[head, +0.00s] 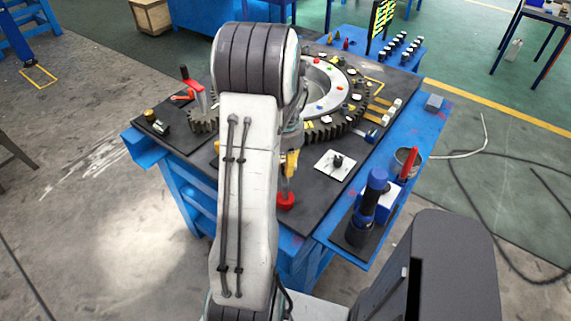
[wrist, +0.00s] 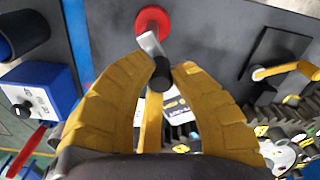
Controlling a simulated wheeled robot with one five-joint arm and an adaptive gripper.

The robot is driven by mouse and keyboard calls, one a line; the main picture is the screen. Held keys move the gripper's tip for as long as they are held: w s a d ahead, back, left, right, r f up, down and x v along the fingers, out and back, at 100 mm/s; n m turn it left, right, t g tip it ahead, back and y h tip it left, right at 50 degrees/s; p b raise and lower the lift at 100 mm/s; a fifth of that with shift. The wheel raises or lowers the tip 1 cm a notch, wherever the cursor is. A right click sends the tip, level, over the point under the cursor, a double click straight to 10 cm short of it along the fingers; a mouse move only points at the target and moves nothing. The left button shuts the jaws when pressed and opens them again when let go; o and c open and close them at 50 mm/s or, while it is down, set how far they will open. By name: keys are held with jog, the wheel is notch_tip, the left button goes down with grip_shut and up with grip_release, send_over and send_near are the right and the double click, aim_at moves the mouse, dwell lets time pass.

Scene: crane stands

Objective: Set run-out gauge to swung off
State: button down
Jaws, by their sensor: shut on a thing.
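The part I take to be the run-out gauge has a red round base (wrist: 152,20), a short pale metal arm (wrist: 150,42) and a black grip (wrist: 162,73). In the wrist view, the black grip sits between the yellow fingertips of my gripper (wrist: 164,76), which is shut on it. In the head view, the red base (head: 286,201) shows near the front edge of the dark bench top, just below my gripper (head: 290,168). My arm hides part of this area, and the gauge's full shape cannot be made out.
A large toothed ring (head: 335,127) with small coloured parts lies behind. A white plate with a black knob (head: 337,161) lies to the right. A blue box (head: 380,200) and a red-handled tool (head: 408,165) stand on the right side shelf. A red-handled lever (head: 190,84) stands left.

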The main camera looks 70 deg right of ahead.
jog(key=shift+f, duration=0.1)
jog(key=m, duration=0.1)
jog(key=m+b, duration=0.1)
jog(key=m, duration=0.1)
jog(key=shift+s, duration=0.35)
jog(key=shift+s+a+m+b, duration=0.15)
jog(key=shift+s+m+b, duration=0.25)
jog(key=shift+m, duration=1.2)
jog(key=shift+s+a+m+b, duration=0.2)
jog(key=shift+m+b, duration=0.35)
jog(key=shift+m, duration=1.05)
jog(key=shift+s+a+m+b, duration=0.1)
jog(key=shift+s+m+b, duration=0.35)
jog(key=shift+m, duration=1.15)
jog(key=shift+w, duration=0.1)
jog(key=c, duration=1.1)
grip_release()
